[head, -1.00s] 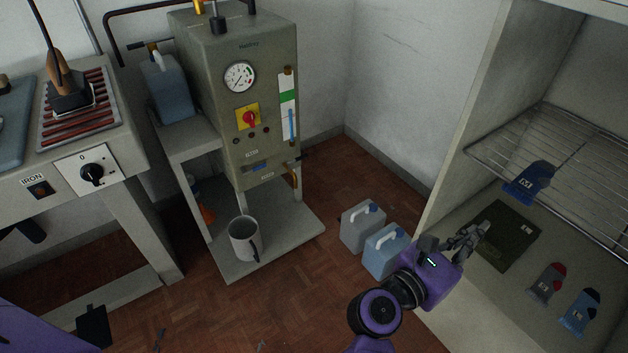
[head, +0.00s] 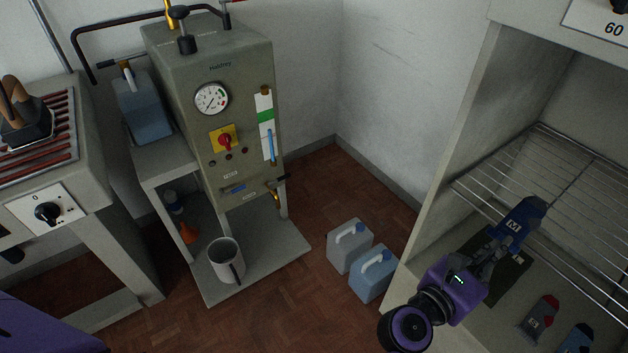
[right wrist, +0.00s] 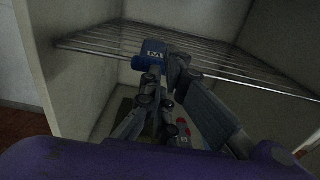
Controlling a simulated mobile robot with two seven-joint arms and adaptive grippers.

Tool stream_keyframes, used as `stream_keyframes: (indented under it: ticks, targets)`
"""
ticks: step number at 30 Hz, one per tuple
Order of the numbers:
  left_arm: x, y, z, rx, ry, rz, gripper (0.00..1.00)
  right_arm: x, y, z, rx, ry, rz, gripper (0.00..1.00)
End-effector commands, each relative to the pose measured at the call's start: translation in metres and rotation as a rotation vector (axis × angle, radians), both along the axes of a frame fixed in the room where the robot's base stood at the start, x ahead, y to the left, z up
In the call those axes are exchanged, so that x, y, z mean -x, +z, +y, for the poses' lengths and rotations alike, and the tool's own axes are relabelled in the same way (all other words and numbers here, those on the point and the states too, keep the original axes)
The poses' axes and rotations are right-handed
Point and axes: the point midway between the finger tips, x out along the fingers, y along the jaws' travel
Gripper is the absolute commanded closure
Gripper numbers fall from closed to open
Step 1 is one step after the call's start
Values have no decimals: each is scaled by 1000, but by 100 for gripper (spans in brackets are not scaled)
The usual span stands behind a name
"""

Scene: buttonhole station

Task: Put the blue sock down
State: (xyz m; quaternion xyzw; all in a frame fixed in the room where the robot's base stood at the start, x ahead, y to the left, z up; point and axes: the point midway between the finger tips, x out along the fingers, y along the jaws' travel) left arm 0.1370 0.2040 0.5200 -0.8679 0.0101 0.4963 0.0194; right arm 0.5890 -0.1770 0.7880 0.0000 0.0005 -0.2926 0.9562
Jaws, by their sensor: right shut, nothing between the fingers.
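The blue sock (head: 525,219), dark blue with a white-lettered label, lies on the wire rack (head: 580,190) inside the open cabinet at the right. In the right wrist view the blue sock (right wrist: 152,53) lies on the rack just beyond the fingertips. My right gripper (head: 506,240) is shut and empty, its fingers at the near end of the sock and overlapping it in the picture. I cannot tell whether they touch it. My left gripper is not in view.
The cabinet's left wall (head: 455,130) stands beside my right arm. Two jugs (head: 372,275) stand on the floor outside.

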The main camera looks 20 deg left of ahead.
Motion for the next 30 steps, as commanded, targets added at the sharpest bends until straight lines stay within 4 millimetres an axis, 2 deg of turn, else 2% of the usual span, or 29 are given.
stream_keyframes:
  ticks: [11,19,30]
  targets:
    - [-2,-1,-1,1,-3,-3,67,-1,0,-2,0,0,0,100]
    - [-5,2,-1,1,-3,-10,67,-29,0,-20,1,-1,1,100]
    - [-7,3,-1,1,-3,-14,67,-29,-1,-20,0,0,1,100]
